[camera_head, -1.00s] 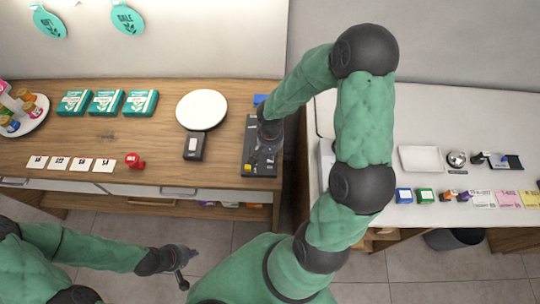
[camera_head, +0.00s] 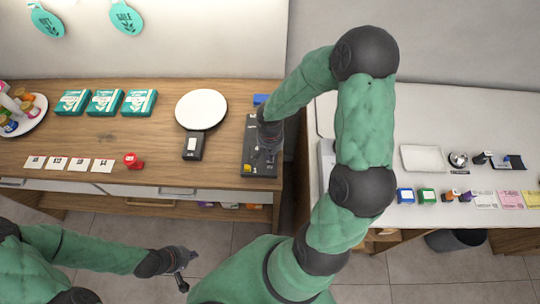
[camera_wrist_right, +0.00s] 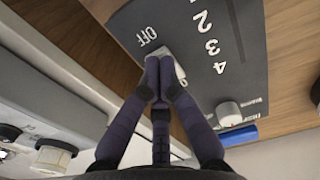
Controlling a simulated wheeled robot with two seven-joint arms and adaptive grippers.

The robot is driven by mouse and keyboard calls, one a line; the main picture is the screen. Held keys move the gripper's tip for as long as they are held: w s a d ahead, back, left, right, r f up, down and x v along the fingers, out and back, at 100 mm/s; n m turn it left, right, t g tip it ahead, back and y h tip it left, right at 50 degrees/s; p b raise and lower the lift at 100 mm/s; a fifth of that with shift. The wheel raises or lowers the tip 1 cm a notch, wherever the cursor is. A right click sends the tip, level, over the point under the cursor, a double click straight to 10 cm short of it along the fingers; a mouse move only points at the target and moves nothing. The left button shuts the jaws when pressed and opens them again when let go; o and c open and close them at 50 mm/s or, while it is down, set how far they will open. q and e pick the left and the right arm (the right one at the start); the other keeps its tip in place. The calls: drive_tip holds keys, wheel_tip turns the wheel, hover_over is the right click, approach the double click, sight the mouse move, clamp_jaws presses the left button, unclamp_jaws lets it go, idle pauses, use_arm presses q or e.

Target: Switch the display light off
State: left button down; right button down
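The dark control panel (camera_head: 258,163) lies at the right end of the wooden counter. In the right wrist view the panel (camera_wrist_right: 235,70) carries the printed word OFF and the numbers 2, 3 and 4. A pale knob (camera_wrist_right: 177,68) sits close to OFF. My right gripper (camera_wrist_right: 159,80) has its fingertips together against this knob and partly hides it; no gap shows between the tips. In the head view my right gripper (camera_head: 268,145) is over the panel's right side. My left gripper (camera_head: 182,272) is empty over the floor, its fingers too small to judge.
A second pale knob (camera_wrist_right: 229,113) sits near the panel's end, beside a blue object (camera_wrist_right: 238,135). A round white disc (camera_head: 201,109) and a red item (camera_head: 133,161) lie left of the panel. A white counter (camera_head: 400,208) with small boxes stands right, across a gap.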

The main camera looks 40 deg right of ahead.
drive_tip(key=shift+f+b, duration=0.3)
drive_tip(key=shift+b, duration=0.05)
idle(0.3)
drive_tip(key=shift+r+p, duration=2.35)
drive_tip(key=shift+r, duration=1.2)
drive_tip(key=shift+f, duration=0.1)
